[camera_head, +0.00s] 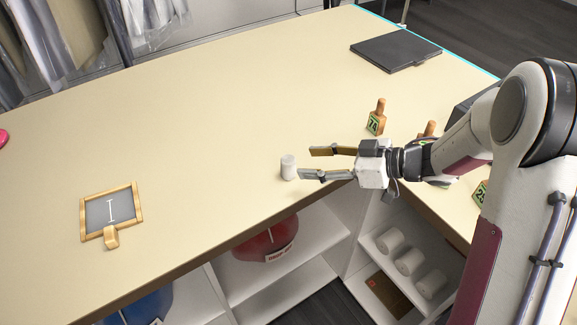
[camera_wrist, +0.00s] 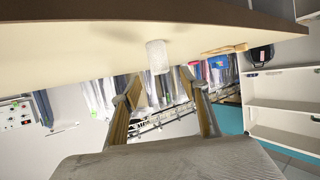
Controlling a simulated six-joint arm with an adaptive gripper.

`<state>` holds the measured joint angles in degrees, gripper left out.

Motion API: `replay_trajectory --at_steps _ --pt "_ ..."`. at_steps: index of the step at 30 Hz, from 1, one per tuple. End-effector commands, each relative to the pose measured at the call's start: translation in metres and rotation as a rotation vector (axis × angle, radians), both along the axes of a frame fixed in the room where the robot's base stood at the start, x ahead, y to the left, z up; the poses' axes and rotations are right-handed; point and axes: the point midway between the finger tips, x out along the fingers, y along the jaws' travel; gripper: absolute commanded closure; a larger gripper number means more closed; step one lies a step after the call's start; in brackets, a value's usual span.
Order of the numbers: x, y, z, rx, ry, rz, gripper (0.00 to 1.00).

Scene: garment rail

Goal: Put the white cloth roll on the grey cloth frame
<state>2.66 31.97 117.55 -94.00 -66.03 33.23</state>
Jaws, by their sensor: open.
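The white cloth roll (camera_head: 288,167) stands upright on the beige tabletop near its front edge. My gripper (camera_head: 305,163) is open and empty, just right of the roll, its fingers pointing toward it. In the wrist view the roll (camera_wrist: 157,57) appears upside down, just beyond and roughly between the open fingertips (camera_wrist: 160,82); it looks clear of both. The grey cloth frame (camera_head: 97,216) lies flat at the left of the table. It has a wooden border, a grey panel with a white mark, and a wooden tab at its front side.
Wooden-handled items with green number tags (camera_head: 376,122) stand behind and around my arm. A dark flat board (camera_head: 395,50) lies at the back right. More white rolls (camera_head: 409,262) lie on a shelf below. The tabletop between roll and frame is clear.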

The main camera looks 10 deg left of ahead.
Motion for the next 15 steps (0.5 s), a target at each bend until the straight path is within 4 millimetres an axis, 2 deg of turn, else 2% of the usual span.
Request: replay_trajectory --at_steps 9,15 --pt "0.004 0.02 -0.009 0.0 0.0 0.001 0.56" --pt "0.005 0.022 -0.01 0.0 0.0 -0.001 0.56"
